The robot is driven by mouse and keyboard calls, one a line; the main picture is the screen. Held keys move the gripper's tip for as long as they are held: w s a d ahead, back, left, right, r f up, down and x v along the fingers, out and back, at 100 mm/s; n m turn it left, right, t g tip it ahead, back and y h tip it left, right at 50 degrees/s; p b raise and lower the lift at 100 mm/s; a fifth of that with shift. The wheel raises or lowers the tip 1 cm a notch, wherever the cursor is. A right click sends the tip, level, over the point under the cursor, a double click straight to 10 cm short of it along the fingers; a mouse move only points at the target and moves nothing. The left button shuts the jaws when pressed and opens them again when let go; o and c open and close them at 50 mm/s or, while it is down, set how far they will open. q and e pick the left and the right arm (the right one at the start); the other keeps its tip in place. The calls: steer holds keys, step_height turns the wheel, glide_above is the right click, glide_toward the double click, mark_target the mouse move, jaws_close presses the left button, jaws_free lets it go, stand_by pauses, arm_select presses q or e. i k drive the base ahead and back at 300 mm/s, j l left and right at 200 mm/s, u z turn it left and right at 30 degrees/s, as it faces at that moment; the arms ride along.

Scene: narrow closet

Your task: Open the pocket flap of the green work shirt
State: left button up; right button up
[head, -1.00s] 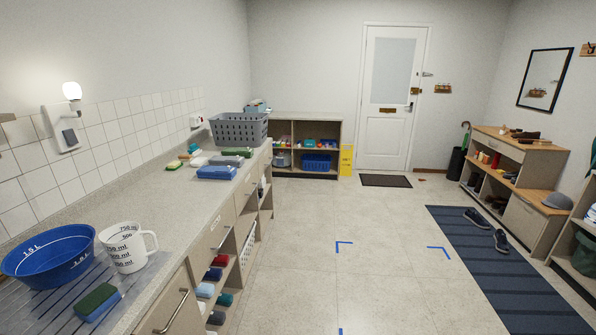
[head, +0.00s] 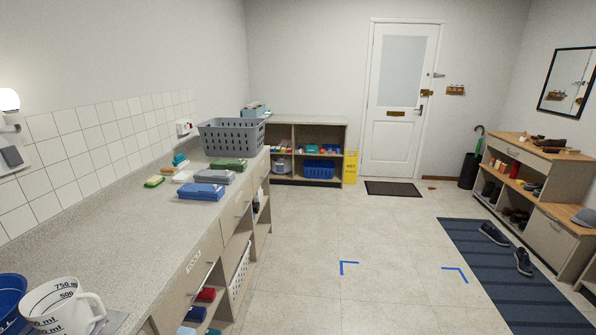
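No green work shirt and no pocket flap can be made out in the head view. A folded green cloth (head: 228,165) lies on the counter in front of the grey basket, but I cannot tell what kind of item it is. Neither of my grippers shows in the head view.
A long counter (head: 130,215) runs along the left, with a grey basket (head: 231,137) and folded blue cloths (head: 202,191). Shoes (head: 494,234) lie on the striped mat (head: 505,275) at right, before a wooden shelf unit (head: 530,170). The middle floor (head: 350,225) is clear towards the door (head: 400,100).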

mark_target(217, 164)
steer(key=i, duration=3.65)
steer(key=u, duration=0.55)
